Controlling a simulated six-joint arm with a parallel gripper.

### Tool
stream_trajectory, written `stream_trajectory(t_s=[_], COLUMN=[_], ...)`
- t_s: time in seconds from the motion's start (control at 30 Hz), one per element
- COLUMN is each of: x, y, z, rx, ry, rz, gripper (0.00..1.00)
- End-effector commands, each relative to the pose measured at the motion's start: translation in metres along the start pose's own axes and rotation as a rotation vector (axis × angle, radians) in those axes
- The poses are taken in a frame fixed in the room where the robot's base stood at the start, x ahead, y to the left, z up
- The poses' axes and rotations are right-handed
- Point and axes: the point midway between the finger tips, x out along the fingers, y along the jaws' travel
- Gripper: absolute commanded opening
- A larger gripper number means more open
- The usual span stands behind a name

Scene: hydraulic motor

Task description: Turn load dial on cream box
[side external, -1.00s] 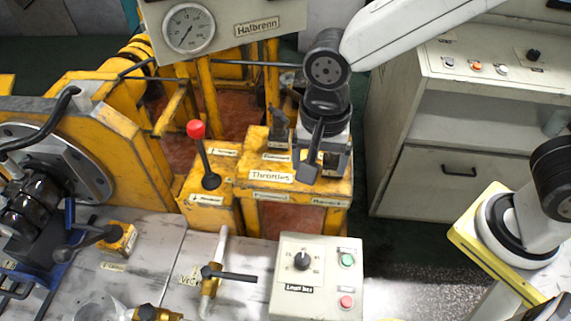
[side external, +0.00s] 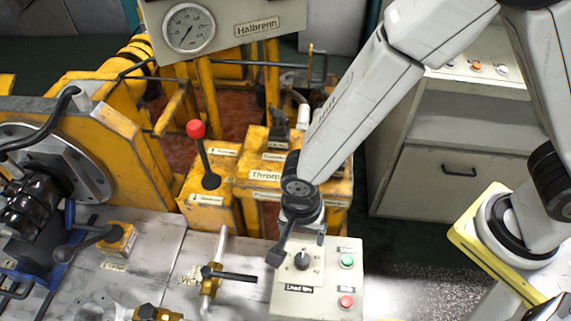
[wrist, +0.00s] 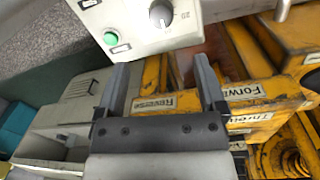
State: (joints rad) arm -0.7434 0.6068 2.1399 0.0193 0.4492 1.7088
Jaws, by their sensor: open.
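The cream box (side external: 326,278) stands on the pale bench, with a dark round load dial (side external: 302,261) on its top face and a label below it. In the wrist view the grey dial (wrist: 160,13) is at the top, on the box's panel (wrist: 125,18). My gripper (side external: 299,248) is above the back of the box, close to the dial in the side view. In the wrist view its two fingers (wrist: 163,72) are wide apart with nothing between them, and the dial lies beyond the tips.
A green button (side external: 347,262) and a red button (side external: 346,302) sit right of the dial. A black-handled valve (side external: 232,275) stands just left of the box. Open floor lies right of the box.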

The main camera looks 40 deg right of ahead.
Motion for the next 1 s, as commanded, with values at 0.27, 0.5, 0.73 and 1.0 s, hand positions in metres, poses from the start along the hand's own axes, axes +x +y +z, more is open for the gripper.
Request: stream_trajectory(t_s=[0.27, 0.5, 0.73, 1.0], x=[0.036, 0.038, 0.045, 0.067], y=[-0.002, -0.002, -0.002, -0.002], z=[0.0, 0.0, 0.0, 0.0], rx=[0.0, -0.001, -0.001, -0.001], ry=[0.0, 0.0, 0.0, 0.0], rz=[0.0, -0.001, 0.0, 0.001], gripper=[0.89, 0.89, 0.89, 0.89])
